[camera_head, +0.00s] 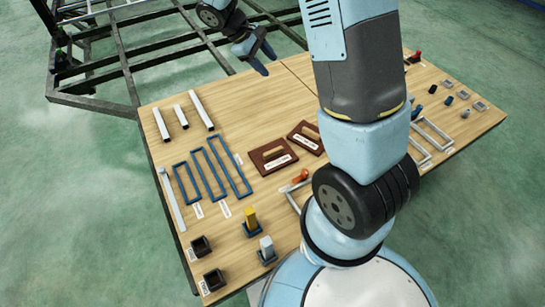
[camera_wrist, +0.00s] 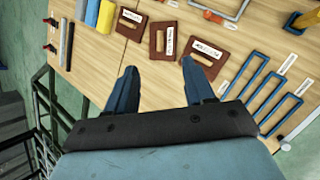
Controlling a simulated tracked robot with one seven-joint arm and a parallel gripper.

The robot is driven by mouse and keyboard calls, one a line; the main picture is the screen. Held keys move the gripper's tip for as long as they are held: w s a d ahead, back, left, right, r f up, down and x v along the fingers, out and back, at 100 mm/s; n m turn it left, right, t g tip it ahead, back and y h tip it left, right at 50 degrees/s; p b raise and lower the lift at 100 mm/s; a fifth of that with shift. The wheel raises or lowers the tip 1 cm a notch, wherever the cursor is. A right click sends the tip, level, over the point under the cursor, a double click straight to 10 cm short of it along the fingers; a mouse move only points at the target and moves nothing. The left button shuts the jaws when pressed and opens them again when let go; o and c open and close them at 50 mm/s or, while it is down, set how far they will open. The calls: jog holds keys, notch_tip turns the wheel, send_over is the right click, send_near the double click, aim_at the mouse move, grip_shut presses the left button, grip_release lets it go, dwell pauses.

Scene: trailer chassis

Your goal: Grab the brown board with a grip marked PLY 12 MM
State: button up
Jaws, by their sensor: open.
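Three brown boards with pale grips lie flat on the table in the wrist view: one near the blue frames (camera_wrist: 203,73), a middle one (camera_wrist: 157,49), and one farther left (camera_wrist: 124,29). Each carries a white label, but the print is too small to read, so I cannot tell which says PLY 12 MM. In the head view I see two of them, the left board (camera_head: 259,163) and the one beside it (camera_head: 295,138); my arm hides the third. My gripper (camera_head: 265,60) is open and empty above the table's far edge; its fingers (camera_wrist: 158,70) point toward the boards.
Blue frames (camera_head: 208,171) lie left of the boards. White bars (camera_head: 182,117) lie at the table's far left. An orange-handled tool (camera_head: 300,176) lies in front of the boards. A dark metal trailer chassis (camera_head: 125,65) stands behind the table. Bare wood (camera_head: 250,105) lies behind the boards.

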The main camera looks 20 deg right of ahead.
jog(key=w+a+f+n+h, duration=0.2)
jog(key=w+f+n, duration=0.1)
jog(key=f, duration=0.7)
jog(key=n+t+h, duration=0.4)
jog(key=n, duration=0.5)
send_near(271, 151)
jog(key=shift+w+d+r, duration=0.1)
jog(key=shift+w+d, duration=0.1)
jog(key=shift+d, duration=0.8)
jog(key=shift+d+f, duration=0.3)
jog(key=shift+f, duration=0.1)
jog(key=shift+f+x, duration=0.15)
jog(key=shift+x, duration=1.6)
jog(key=shift+f+x, duration=0.1)
jog(key=shift+x, duration=1.6)
jog(key=shift+a, duration=0.1)
grip_shut()
